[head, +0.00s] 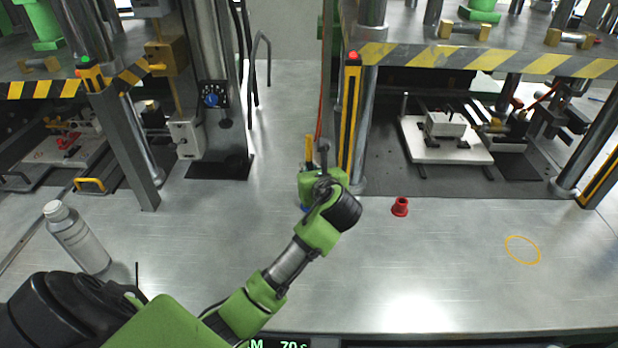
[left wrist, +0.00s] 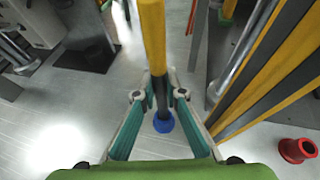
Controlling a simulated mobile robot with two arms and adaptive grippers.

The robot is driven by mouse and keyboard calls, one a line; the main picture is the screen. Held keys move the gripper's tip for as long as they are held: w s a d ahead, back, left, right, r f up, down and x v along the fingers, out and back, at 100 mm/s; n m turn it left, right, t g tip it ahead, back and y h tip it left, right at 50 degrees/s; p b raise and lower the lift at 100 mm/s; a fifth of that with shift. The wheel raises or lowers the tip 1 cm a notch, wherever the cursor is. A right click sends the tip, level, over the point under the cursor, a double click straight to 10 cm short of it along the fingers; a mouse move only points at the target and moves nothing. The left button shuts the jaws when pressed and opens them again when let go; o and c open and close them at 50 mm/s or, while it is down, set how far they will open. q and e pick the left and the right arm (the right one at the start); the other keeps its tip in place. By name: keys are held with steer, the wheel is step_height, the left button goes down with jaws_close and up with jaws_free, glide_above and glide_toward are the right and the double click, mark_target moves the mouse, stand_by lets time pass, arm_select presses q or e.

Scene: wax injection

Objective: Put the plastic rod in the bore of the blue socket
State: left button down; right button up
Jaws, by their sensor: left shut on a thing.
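The plastic rod (head: 309,149) is yellow above and dark at its lower part, and stands about upright. My left gripper (left wrist: 164,95) is shut on the rod (left wrist: 153,40) around its dark part. The blue socket (left wrist: 163,122) is on the metal table, right below the rod's lower end in the left wrist view. In the head view my left gripper (head: 318,186) hides most of it, and only a sliver of blue shows. I cannot tell whether the rod's tip is in the bore or just above it. My right gripper is not in view.
A red socket (head: 400,207) stands to the right of my left gripper. A black and yellow striped post (head: 350,120) rises close behind the gripper. A bottle (head: 76,238) stands at the left. A yellow ring (head: 522,250) marks the clear tabletop at the right. Presses stand behind.

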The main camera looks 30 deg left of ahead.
arm_select(q)
steer(key=shift+f, duration=1.65)
steer(key=c, duration=2.1)
jaws_free()
steer(key=v, duration=1.2)
steer(key=shift+r, duration=0.1)
